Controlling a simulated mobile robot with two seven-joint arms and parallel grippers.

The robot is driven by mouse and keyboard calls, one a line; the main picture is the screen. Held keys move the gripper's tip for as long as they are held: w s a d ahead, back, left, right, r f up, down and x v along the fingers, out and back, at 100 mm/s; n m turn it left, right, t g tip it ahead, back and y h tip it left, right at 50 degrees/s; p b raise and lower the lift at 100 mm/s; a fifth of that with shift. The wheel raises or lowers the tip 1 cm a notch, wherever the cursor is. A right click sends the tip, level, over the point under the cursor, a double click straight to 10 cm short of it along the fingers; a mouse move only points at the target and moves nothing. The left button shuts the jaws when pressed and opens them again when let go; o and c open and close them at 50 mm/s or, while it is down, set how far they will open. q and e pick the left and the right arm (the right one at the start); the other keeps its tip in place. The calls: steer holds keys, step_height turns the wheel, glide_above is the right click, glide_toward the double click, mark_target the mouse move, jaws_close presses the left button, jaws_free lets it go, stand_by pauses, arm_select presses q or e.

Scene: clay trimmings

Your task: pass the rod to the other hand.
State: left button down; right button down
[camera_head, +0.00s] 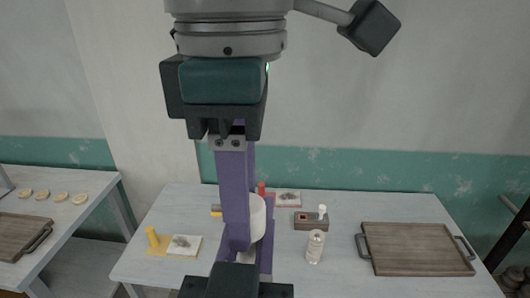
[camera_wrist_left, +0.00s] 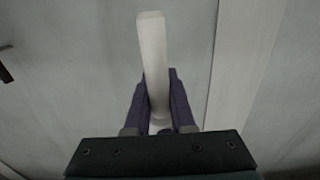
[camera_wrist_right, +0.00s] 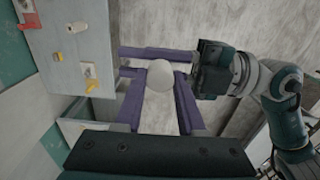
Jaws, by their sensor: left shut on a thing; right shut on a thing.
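The white rod (camera_head: 257,220) is held between my two grippers in front of the table, partly hidden by the purple fingers. My right gripper (camera_head: 236,235) reaches down from the top of the head view and is shut on the rod. My left gripper (camera_head: 262,262) is low in the head view, close to the right fingertips, and is shut on the same rod. In the left wrist view the rod (camera_wrist_left: 153,60) sticks out between the left fingers. In the right wrist view the rod's round end (camera_wrist_right: 160,77) faces the camera, with the left gripper's fingers coming in from the right.
The table (camera_head: 345,275) behind carries a wooden tray (camera_head: 415,250), a bottle (camera_head: 315,246), a small wooden box (camera_head: 311,221), a yellow mat and cylinder (camera_head: 153,237) and a white slab (camera_head: 184,246). A side table (camera_head: 75,220) at left holds small discs and another tray.

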arm_select(q)
steer(key=c, duration=0.7)
jaws_free()
steer(key=s, duration=1.1)
steer(key=s+a+f+n+g+y, duration=0.1)
steer(key=a+f+n+g+y, duration=0.15)
steer(key=a+f+g, duration=0.4)
steer(key=s+a+f+n+g+y, duration=0.1)
steer(key=a+g+y, duration=0.25)
steer(key=a, duration=0.55)
steer(key=shift+s+d+r+m+g+h, duration=0.1)
steer(key=shift+s+r+m+g+h, duration=0.05)
steer(key=shift+s+m+g+h, duration=0.75)
steer(key=shift+s+d+r+m+g+h, duration=0.15)
steer(key=shift+s+m+g+h, duration=0.4)
steer(key=shift+s+m+h, duration=0.5)
steer(key=shift+s+d+r+m+g+h, duration=0.15)
steer(key=shift+s+m+g+h, duration=0.6)
steer(key=shift+h, duration=0.4)
